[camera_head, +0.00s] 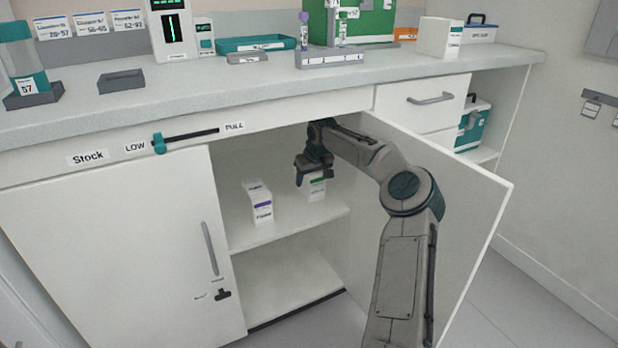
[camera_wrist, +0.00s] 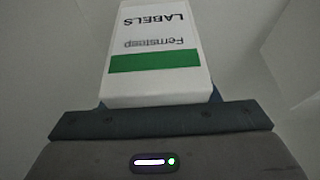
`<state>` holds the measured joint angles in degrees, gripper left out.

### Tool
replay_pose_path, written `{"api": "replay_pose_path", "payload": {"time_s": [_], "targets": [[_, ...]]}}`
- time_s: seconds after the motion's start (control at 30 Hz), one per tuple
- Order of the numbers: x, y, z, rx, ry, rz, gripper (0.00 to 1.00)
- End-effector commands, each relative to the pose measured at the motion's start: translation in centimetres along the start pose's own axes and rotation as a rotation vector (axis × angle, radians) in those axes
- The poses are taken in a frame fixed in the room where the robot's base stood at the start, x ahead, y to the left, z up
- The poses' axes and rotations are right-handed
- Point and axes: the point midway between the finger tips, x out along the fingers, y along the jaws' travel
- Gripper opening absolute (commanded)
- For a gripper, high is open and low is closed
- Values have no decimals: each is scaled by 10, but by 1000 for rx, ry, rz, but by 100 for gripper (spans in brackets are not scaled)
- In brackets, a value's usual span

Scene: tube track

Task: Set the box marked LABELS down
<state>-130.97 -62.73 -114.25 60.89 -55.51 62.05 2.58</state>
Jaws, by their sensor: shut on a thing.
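The white box marked LABELS (camera_wrist: 155,45), with a green band, is upside down in the wrist view and fills the space ahead of my gripper. In the head view the same box (camera_head: 316,188) is inside the open cupboard, partly covered by my gripper (camera_head: 315,176). My gripper is shut on the box from above. The box is over the back right part of the cupboard's middle shelf (camera_head: 285,226). I cannot tell whether its base touches the shelf.
A white box with a purple band (camera_head: 259,203) stands on the same shelf, left of the held box. The open cupboard door (camera_head: 470,225) is right of my arm. The closed left door (camera_head: 110,260) carries a handle. The lower compartment (camera_head: 285,280) is empty.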

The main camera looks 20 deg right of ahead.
Motion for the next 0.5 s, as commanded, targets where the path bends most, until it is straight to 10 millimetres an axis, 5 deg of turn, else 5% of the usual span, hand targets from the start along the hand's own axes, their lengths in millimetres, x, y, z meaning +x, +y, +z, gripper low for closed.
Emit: {"api": "replay_pose_path", "payload": {"time_s": [0.5], "targets": [[8, -1, 3, -1, 2, -1, 29]]}}
